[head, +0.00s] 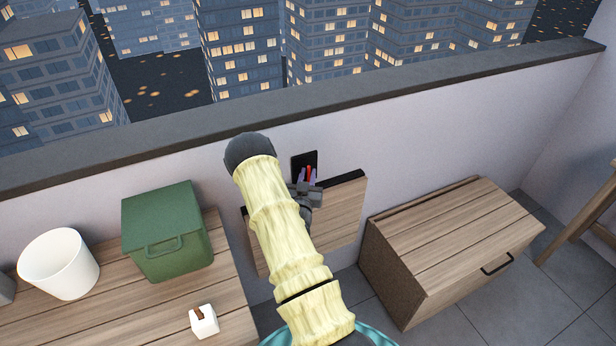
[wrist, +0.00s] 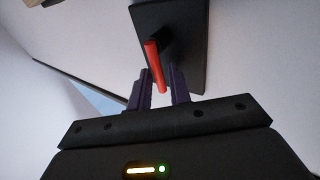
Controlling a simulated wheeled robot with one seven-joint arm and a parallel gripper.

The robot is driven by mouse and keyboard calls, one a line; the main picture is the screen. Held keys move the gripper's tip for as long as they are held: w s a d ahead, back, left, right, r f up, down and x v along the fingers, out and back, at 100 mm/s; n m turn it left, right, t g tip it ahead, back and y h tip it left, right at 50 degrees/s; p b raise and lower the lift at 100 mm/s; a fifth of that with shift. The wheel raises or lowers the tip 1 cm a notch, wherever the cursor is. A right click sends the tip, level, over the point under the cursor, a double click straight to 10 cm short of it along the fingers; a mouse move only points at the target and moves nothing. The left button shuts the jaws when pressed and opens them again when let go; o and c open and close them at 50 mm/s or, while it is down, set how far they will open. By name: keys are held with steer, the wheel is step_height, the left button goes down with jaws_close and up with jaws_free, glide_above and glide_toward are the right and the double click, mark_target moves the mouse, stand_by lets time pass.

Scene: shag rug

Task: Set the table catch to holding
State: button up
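The catch is a red lever (head: 309,171) on a black plate (head: 299,161) fixed to the wall. The wooden drop-leaf table (head: 343,217) hangs folded down below it, partly hidden by my arm. My gripper (head: 308,177) is at the catch with its purple fingers pointing at the plate. In the wrist view, the red lever (wrist: 156,66) reaches down from the black plate (wrist: 184,40) between the two fingers of my gripper (wrist: 161,80). A gap shows between the fingers, so they look open around the lever. Contact with it cannot be told.
A wooden chest (head: 448,248) with a dark handle stands to the right. On the left, a wooden surface (head: 130,318) holds a green lidded bin (head: 165,231), a white bucket (head: 60,264) and a small white block (head: 204,321). A dark-topped parapet (head: 400,83) runs behind.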

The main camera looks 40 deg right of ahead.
steer(key=b+v, duration=0.2)
steer(key=v, duration=1.5)
steer(key=shift+s+a+b, duration=0.15)
steer(key=shift+s+b, duration=0.05)
steer(key=shift+b, duration=0.2)
steer(key=shift+w+f, duration=0.1)
